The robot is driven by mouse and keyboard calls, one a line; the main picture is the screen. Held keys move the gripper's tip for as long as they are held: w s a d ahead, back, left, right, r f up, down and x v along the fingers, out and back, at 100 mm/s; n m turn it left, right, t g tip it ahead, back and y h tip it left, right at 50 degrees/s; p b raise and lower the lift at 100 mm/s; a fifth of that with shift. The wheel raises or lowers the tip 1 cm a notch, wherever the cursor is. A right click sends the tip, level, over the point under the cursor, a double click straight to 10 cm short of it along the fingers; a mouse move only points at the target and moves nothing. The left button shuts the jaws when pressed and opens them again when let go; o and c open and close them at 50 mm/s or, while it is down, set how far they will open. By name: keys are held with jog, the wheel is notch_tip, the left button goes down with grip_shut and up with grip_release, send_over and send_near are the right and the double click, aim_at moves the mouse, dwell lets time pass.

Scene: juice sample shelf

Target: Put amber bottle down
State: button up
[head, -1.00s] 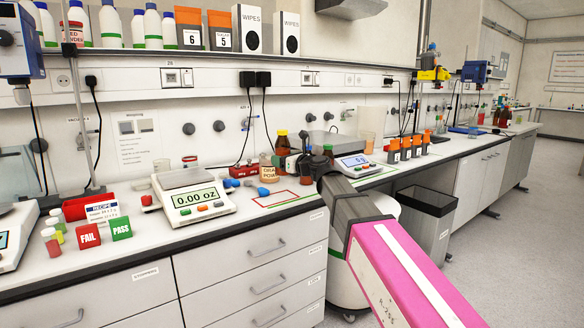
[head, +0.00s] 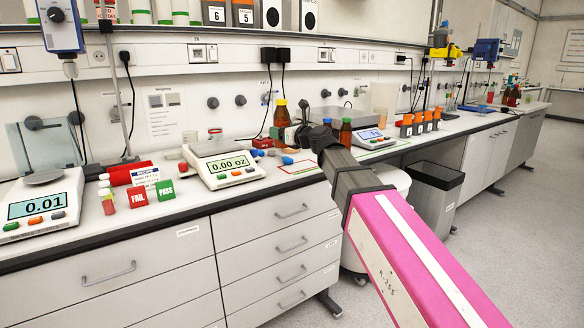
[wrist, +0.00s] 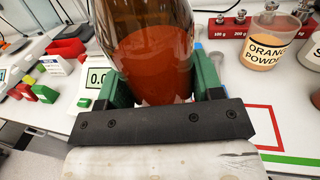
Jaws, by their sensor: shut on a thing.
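The amber bottle (head: 281,116), with a yellow cap in the head view, is upright in my gripper (head: 284,135). In the wrist view the bottle (wrist: 150,45) holds reddish-orange contents, and the green-padded fingers of my gripper (wrist: 158,85) close on it from both sides. Its cap is out of the wrist view. I cannot tell whether its base touches the bench. The bench (head: 235,198) shows a red outlined rectangle (head: 298,174), empty where visible, to the right of the 0.00 oz scale (head: 222,178).
Another brown bottle (head: 345,132) stands right of my gripper near a second scale (head: 372,140). An orange powder jar (wrist: 265,50) and red weight block (wrist: 232,30) stand close by. Red FAIL (head: 137,196) and green PASS (head: 166,189) blocks sit at left.

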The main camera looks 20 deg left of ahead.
jog(key=w+d+f, duration=0.1)
jog(key=w+f, duration=0.1)
jog(key=w, duration=0.1)
jog(key=w+d+f, duration=0.1)
jog(key=w+f, duration=0.1)
jog(key=w, duration=0.2)
jog(key=w+d+f, duration=0.2)
jog(key=w+f, duration=0.1)
jog(key=shift+w, duration=0.25)
jog(key=shift+f, duration=1.95)
jog(key=shift+f, duration=0.1)
jog(key=o, duration=1.2)
jog(key=shift+c, duration=0.2)
